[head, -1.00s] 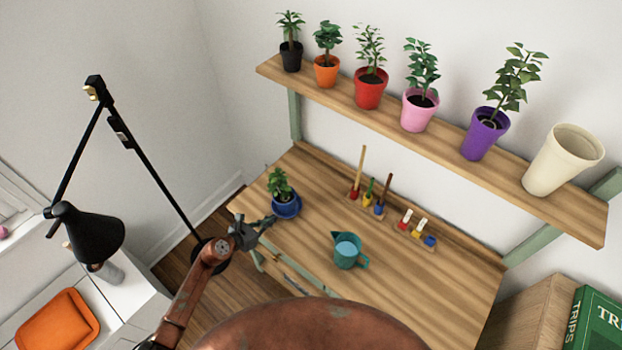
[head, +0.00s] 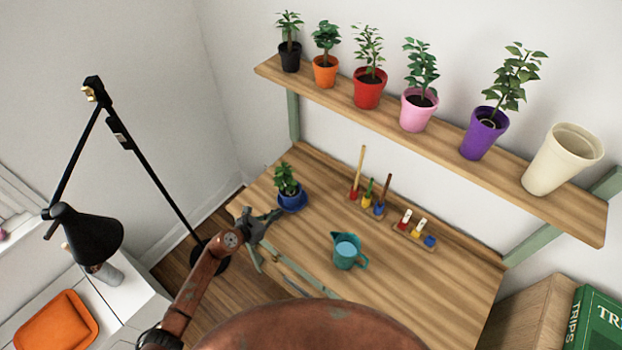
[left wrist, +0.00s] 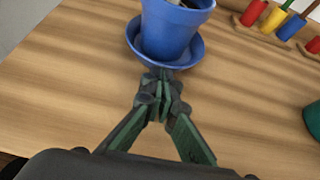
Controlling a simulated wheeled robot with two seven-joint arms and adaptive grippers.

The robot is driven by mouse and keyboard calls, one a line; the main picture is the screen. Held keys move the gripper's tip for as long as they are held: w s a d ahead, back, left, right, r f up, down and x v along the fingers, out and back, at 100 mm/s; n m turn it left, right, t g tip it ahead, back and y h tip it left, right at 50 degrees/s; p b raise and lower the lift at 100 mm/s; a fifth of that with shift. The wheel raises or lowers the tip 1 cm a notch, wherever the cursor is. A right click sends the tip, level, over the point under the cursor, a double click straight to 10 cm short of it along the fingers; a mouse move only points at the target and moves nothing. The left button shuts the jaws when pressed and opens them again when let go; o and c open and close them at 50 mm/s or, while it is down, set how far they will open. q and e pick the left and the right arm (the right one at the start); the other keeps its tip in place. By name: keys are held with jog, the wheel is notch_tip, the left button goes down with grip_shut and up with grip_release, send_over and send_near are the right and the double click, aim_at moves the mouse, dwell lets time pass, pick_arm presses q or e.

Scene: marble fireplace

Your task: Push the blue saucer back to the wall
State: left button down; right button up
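The blue saucer (head: 297,207) stands on the wooden table (head: 400,290) near its left end, with a blue pot (head: 290,199) holding a small green plant on it. A strip of bare table lies between the saucer and the wall. My left gripper (head: 277,215) is at the saucer's front edge. In the left wrist view, the gripper's fingertips (left wrist: 160,86) are together, with nothing between them, at the near rim of the saucer (left wrist: 190,58). They look to be touching it. My right gripper is not in view.
Wooden holders with colored pegs (head: 368,197) and blocks (head: 415,230) stand along the back, right of the saucer. A teal watering can (head: 347,252) stands nearer the front. A shelf of potted plants (head: 440,135) hangs above. A black lamp (head: 90,235) is at left.

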aim_at(286, 202)
pick_arm(q)
jog(key=shift+w+d+b, duration=0.3)
jog(key=shift+w+d, duration=0.95)
jog(key=shift+w, duration=0.3)
jog(key=shift+w+d+b, duration=0.2)
jog(key=shift+w+d, duration=0.4)
jog(key=shift+w, duration=0.15)
jog(key=shift+w+d+b, duration=0.2)
jog(key=shift+w+d, duration=0.35)
jog(key=shift+w, duration=0.2)
jog(key=shift+w+d+b, duration=0.7)
jog(key=shift+w+d, duration=0.6)
jog(key=shift+w, duration=0.3)
jog(key=shift+w+d+f+b, duration=0.1)
jog(key=shift+w+d+b, duration=0.25)
jog(key=shift+w+d, duration=0.25)
jog(key=shift+w+d+b, duration=0.3)
jog(key=shift+w+d, duration=0.05)
jog(key=shift+w, duration=0.3)
jog(key=shift+s+a+p, duration=0.45)
jog(key=shift+s+a, duration=0.1)
jog(key=shift+s+a+p, duration=0.35)
jog(key=shift+s+a, duration=0.15)
jog(key=shift+s, duration=0.2)
jog(key=shift+s+a+p, duration=0.3)
jog(key=shift+s+a, duration=0.2)
jog(key=shift+s, duration=0.2)
